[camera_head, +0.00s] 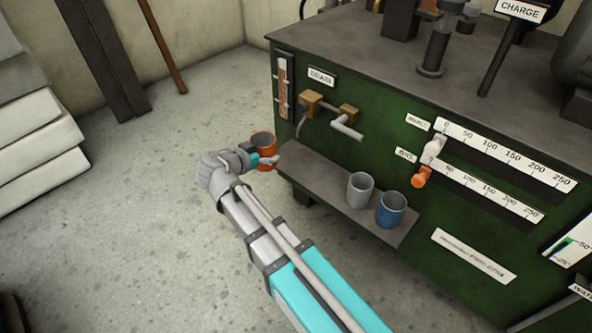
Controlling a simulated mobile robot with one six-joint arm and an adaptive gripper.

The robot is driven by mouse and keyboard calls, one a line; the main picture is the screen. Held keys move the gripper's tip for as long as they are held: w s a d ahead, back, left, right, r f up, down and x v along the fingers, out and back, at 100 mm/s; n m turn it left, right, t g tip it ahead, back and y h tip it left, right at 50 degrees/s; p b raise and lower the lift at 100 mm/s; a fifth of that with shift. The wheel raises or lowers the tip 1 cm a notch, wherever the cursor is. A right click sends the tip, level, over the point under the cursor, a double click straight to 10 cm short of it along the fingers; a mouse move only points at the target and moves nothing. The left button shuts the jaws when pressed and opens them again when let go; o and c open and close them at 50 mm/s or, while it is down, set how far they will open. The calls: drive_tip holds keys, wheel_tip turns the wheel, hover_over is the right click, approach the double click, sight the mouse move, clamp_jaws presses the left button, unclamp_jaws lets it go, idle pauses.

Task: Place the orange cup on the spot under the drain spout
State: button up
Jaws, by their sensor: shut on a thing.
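The orange cup (263,142) is upright at the left end of the grey shelf, its open top showing. My gripper (262,161) is shut on the cup from its near side and hides part of its lower body. Whether the cup touches the shelf cannot be told. The brass drain valve with its spout (303,125) sticks out of the green machine below the drain label (321,77), to the right of the cup and above the shelf (318,168). A marked spot under the spout cannot be made out.
A grey cup (360,190) and a blue cup (391,209) stand on the right part of the shelf. A pale valve handle (347,131) juts out above it. The green machine (400,150) rises behind. Open floor (170,220) lies to the left.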

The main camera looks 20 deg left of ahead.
wheel_tip(320, 180, down, 11)
drive_tip(key=s+a+m+h+b, duration=0.1)
drive_tip(key=a+b, duration=0.1)
drive_tip(key=b, duration=0.8)
drive_tip(key=shift+f, duration=0.15)
drive_tip(key=w+d, duration=0.1)
drive_tip(key=w, duration=0.3)
drive_tip(key=w+d, duration=0.2)
drive_tip(key=w, duration=0.2)
drive_tip(key=w+d, duration=0.2)
drive_tip(key=w, duration=0.3)
drive_tip(key=shift+d, duration=0.15)
drive_tip(key=w, duration=0.1)
drive_tip(key=w+d, duration=0.1)
drive_tip(key=w, duration=0.1)
drive_tip(key=shift+w+d, duration=0.25)
drive_tip(key=shift+w, duration=0.15)
drive_tip(key=shift+s+f+b, duration=0.15)
drive_tip(key=shift+f+b, duration=0.2)
drive_tip(key=shift+b, duration=0.05)
